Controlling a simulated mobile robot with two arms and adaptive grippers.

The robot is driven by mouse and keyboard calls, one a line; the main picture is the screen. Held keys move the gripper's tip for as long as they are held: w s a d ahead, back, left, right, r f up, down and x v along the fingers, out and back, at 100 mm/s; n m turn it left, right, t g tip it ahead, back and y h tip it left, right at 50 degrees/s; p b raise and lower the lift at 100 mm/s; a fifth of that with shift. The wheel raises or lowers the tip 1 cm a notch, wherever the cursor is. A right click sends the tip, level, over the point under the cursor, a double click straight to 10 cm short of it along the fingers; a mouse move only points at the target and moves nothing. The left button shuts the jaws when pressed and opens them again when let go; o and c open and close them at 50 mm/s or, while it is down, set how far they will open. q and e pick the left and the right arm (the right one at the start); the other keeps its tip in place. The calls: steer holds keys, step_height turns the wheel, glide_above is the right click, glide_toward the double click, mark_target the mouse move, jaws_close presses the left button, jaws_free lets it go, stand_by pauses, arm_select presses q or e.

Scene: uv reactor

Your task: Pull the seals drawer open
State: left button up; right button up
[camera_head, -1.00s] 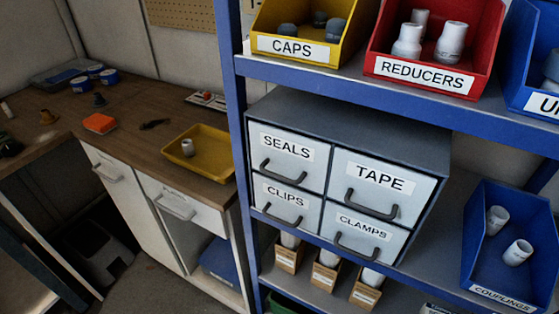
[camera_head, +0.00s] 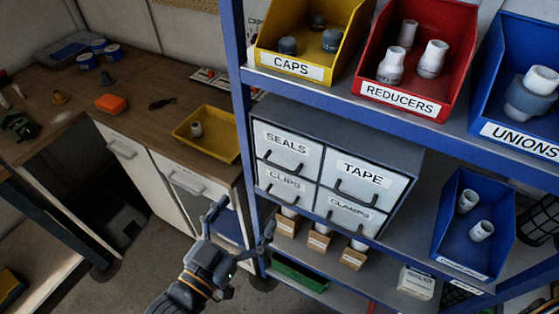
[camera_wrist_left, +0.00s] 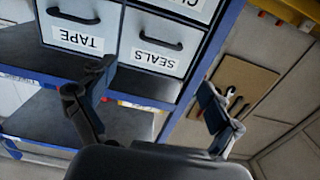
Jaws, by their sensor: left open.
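The seals drawer (camera_head: 286,150) is the upper left drawer of a grey cabinet on the blue shelf rack. It is shut, with a dark bar handle (camera_head: 282,163) under its label. My left gripper (camera_head: 242,222) is open and empty, in front of and below the cabinet, apart from it. In the left wrist view, which shows the cabinet upside down, the seals drawer (camera_wrist_left: 158,42) and its handle (camera_wrist_left: 161,43) lie beyond the open fingers (camera_wrist_left: 155,90). My right gripper is not in view.
The tape drawer (camera_head: 357,181), clips drawer (camera_head: 286,184) and clamps drawer (camera_head: 349,212) adjoin it, shut. A blue rack post (camera_head: 240,110) stands just left of the cabinet. Bins of caps (camera_head: 292,66), reducers (camera_head: 400,104) and unions (camera_head: 520,141) sit above. A workbench (camera_head: 150,80) stands left.

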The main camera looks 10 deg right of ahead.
mark_target(280, 168)
arm_select(q)
steer(key=p+x, duration=0.3)
steer(key=x, duration=1)
steer(key=shift+w+d+f+p, duration=0.1)
steer(key=shift+w+p, duration=0.05)
steer(key=shift+p, duration=0.2)
